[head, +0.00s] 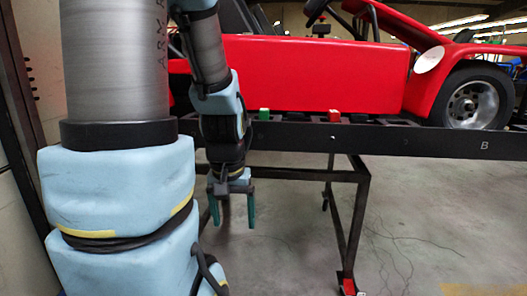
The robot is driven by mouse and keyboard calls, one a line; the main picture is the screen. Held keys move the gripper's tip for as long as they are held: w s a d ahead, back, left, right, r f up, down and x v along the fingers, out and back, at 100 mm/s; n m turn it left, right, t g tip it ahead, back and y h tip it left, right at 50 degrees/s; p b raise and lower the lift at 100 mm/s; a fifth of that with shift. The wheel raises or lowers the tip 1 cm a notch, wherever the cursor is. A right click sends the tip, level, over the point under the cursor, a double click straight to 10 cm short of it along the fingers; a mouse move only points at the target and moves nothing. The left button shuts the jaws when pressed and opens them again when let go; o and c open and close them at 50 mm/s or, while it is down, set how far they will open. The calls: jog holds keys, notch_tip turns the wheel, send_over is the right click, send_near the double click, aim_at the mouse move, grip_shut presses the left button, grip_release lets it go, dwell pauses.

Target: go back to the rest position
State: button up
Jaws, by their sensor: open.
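My gripper (232,206) hangs at the end of my arm, left of the picture's middle, with its fingers pointing down. The two green fingers are apart and nothing shows between them. It is in front of the kart stand and lower than its dark front rail. Part of my own arm fills the left side and hides what lies behind it.
A red kart (310,75) sits on a dark stand (400,140). A small green block (264,114) and a small red block (334,115) rest along the rail. Stand legs (354,220) reach the concrete floor. Floor at right (450,220) is open.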

notch_tip(320, 180, up, 22)
jog(key=p, duration=2)
jog(key=shift+r, duration=0.2)
